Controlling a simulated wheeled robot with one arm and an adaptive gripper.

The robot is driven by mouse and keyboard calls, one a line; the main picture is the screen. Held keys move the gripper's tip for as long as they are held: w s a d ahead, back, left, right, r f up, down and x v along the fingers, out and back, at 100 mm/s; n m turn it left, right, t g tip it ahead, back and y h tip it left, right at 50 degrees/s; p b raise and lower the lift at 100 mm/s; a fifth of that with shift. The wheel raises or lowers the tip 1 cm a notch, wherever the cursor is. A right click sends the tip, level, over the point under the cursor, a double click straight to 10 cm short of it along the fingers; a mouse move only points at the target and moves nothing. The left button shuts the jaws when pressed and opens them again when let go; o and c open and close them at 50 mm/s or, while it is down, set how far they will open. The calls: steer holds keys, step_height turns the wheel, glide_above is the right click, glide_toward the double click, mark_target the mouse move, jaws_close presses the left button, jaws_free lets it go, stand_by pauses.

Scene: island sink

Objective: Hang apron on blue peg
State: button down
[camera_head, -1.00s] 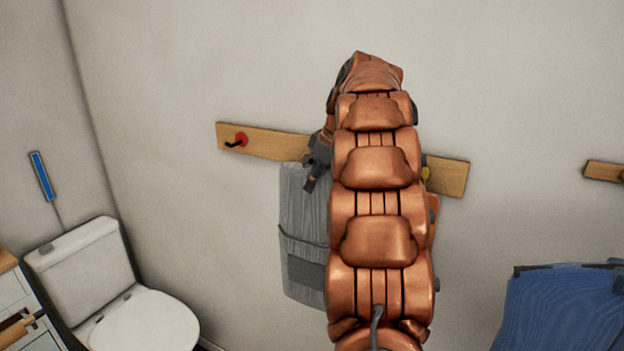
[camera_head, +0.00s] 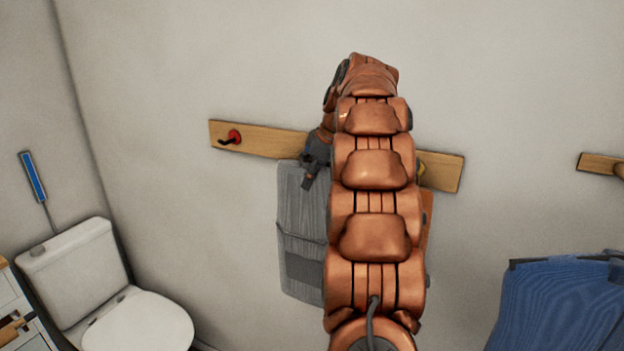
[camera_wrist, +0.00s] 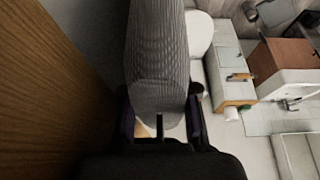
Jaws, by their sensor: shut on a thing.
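The grey apron (camera_head: 302,240) hangs down in front of the wall, left of my copper arm, which hides its right part. My gripper (camera_head: 310,172) is shut on the apron's top edge, close to the wooden peg rail (camera_head: 275,141). In the wrist view the grey apron (camera_wrist: 158,65) runs between the dark fingers of my gripper (camera_wrist: 160,125). The rail has a red peg (camera_head: 234,137) at its left and a yellow peg (camera_head: 421,168) partly behind my arm at its right. No blue peg shows; the rail's middle is hidden by my arm and gripper.
A blue cloth (camera_head: 565,305) is at the lower right, below a second wooden rail (camera_head: 598,164). The wall above the rail is bare.

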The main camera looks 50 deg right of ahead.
mark_target(321, 168)
steer(key=c, duration=0.8)
jaws_free()
steer(key=shift+r, duration=0.15)
steer(key=v, duration=0.5)
steer(key=shift+s+d+r, duration=0.15)
steer(key=shift+s+r, duration=0.1)
steer(key=shift+r, duration=0.1)
steer(key=shift+s+r, duration=0.25)
steer(key=shift+r, duration=0.4)
steer(key=shift+s, duration=0.1)
